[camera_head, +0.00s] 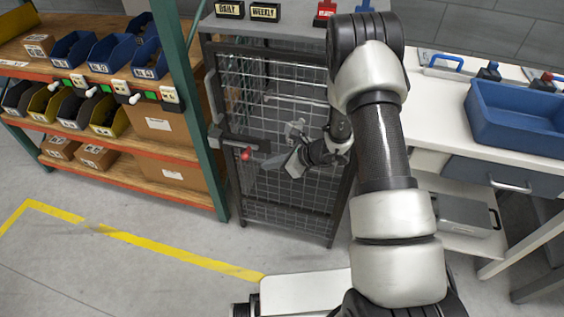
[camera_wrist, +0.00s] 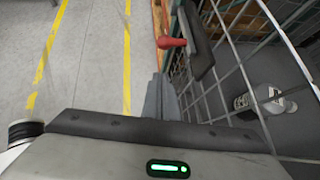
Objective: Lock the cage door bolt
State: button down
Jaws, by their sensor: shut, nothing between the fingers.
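The cage door (camera_head: 285,195) is a dark frame with wire mesh and looks closed in the head view. Its bolt (camera_head: 240,141) is a dark horizontal bar at the door's left edge, with a red knob (camera_head: 246,154) sticking out. In the wrist view the red knob (camera_wrist: 171,42) and the dark bolt housing (camera_wrist: 197,40) are at the top, beyond my fingers. My gripper (camera_head: 269,164) is in front of the mesh, just right of the knob. Its fingers (camera_wrist: 161,98) are shut and empty, apart from the knob. I cannot tell whether the bolt is engaged.
A shelf rack (camera_head: 190,110) with bins stands left of the cage. A white workbench (camera_head: 440,110) with a blue tray (camera_head: 515,118) is on the right. White containers (camera_wrist: 268,102) show behind the mesh. The floor in front, with yellow tape (camera_head: 150,250), is clear.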

aim_at(244, 157)
jog(key=shift+w+a, duration=0.45)
jog(key=shift+a, duration=0.25)
jog(key=shift+w+a, duration=0.4)
jog(key=shift+a, duration=0.25)
jog(key=shift+w+a, duration=0.45)
jog(key=shift+a, duration=0.25)
jog(key=a, duration=0.1)
jog(key=w+a+b, duration=0.1)
jog(key=a, duration=0.1)
jog(key=shift+w+a, duration=0.1)
jog(key=shift+a, duration=0.1)
jog(key=shift+w+a+b, duration=0.15)
jog(key=shift+a+b, duration=0.2)
jog(key=shift+a, duration=0.05)
jog(key=shift+a+r, duration=0.15)
